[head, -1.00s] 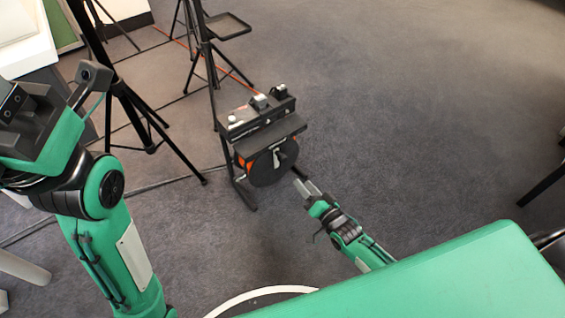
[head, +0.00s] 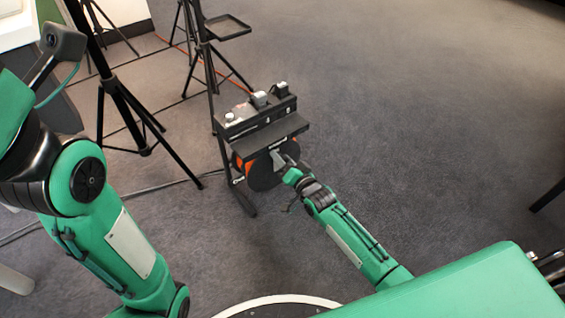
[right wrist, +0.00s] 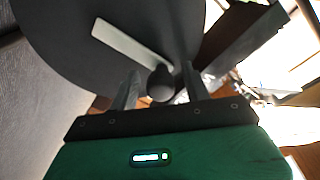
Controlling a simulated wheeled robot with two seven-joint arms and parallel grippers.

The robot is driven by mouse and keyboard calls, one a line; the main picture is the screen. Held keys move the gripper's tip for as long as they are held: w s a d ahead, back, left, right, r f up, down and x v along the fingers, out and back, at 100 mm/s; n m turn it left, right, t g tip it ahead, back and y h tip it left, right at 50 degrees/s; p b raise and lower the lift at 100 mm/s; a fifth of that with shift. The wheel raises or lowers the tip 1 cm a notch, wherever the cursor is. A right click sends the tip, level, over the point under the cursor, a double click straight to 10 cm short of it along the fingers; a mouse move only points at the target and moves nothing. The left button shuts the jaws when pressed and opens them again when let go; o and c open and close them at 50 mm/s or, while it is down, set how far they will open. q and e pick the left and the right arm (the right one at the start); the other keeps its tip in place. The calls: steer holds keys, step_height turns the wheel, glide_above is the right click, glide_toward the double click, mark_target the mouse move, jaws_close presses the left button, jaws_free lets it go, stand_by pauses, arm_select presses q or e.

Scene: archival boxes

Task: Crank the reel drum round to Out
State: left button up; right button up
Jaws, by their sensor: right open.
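The reel drum (head: 262,175) is a dark disc with an orange edge, hanging under a black shelf on a stand in the head view. In the right wrist view the drum (right wrist: 85,55) fills the upper left. A pale crank arm (right wrist: 125,45) runs across its face to a dark round knob (right wrist: 160,86). My right gripper (head: 284,162) is at the drum's face. In the right wrist view it (right wrist: 158,84) is open, with the knob between its fingers; contact cannot be told. I see no Out mark. My left arm shows, but its gripper does not.
The black shelf unit (head: 262,135) above the drum carries several small devices. A black tripod (head: 125,100) stands left of it, with a small tray (head: 227,27) on another stand behind. A cable (head: 150,188) crosses the floor. The carpet right of the reel is clear.

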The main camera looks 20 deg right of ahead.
steer(key=shift+w, duration=0.1)
steer(key=shift+c, duration=0.5)
jaws_close()
